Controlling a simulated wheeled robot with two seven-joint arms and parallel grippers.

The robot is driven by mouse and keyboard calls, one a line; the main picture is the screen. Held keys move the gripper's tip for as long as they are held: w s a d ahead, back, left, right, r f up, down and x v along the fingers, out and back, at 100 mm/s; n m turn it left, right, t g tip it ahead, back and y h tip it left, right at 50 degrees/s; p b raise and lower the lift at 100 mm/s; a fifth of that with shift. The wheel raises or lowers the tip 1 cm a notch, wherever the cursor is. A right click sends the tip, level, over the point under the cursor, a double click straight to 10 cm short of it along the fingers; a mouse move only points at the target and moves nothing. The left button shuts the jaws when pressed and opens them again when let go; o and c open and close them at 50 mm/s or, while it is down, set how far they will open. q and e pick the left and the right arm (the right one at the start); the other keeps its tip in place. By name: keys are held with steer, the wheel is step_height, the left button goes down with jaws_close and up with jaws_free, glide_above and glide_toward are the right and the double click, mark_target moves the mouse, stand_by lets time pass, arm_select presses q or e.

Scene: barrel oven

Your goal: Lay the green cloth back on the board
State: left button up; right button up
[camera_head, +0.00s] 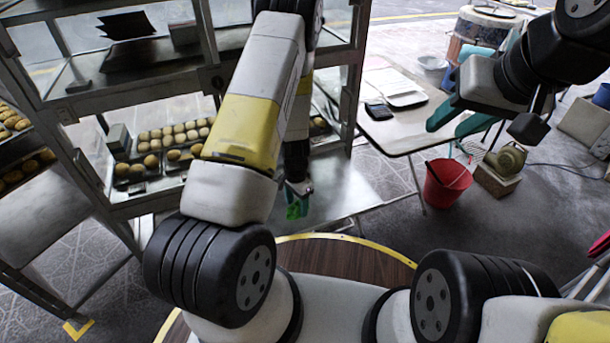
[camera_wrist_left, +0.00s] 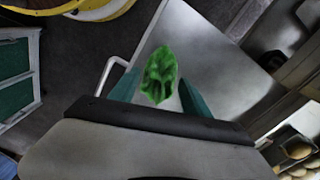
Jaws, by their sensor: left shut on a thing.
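A crumpled green cloth (camera_wrist_left: 159,75) is pinched between the teal fingers of my left gripper (camera_wrist_left: 157,92) in the left wrist view. In the head view the cloth (camera_head: 295,209) hangs just below my left gripper (camera_head: 298,189), which is partly hidden by its arm. Under it is a flat grey metal surface (camera_head: 345,188), which also shows behind the cloth in the left wrist view (camera_wrist_left: 212,45). I cannot tell whether this is the board, or how high the cloth is above it. My right gripper (camera_head: 450,124) has its teal fingers apart and empty, at the upper right.
A metal rack with trays of round buns (camera_head: 172,137) stands at the left. A pale table (camera_head: 392,128) with a dark small device (camera_head: 379,111) is right of centre. A red bucket (camera_head: 446,184) stands on the floor beside it. Open floor lies at the lower right.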

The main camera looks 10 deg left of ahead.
arm_select(q)
steer(key=w, duration=0.3)
steer(key=w+a, duration=0.1)
steer(key=w, duration=0.1)
steer(key=shift+w+a+f, duration=0.1)
steer(key=shift+w+f, duration=0.1)
steer(key=shift+f, duration=0.05)
step_height(320, 180, down, 4)
steer(key=shift+w+r, duration=0.1)
steer(key=shift+r, duration=0.1)
steer(key=o, duration=1.2)
steer(key=shift+r, duration=0.15)
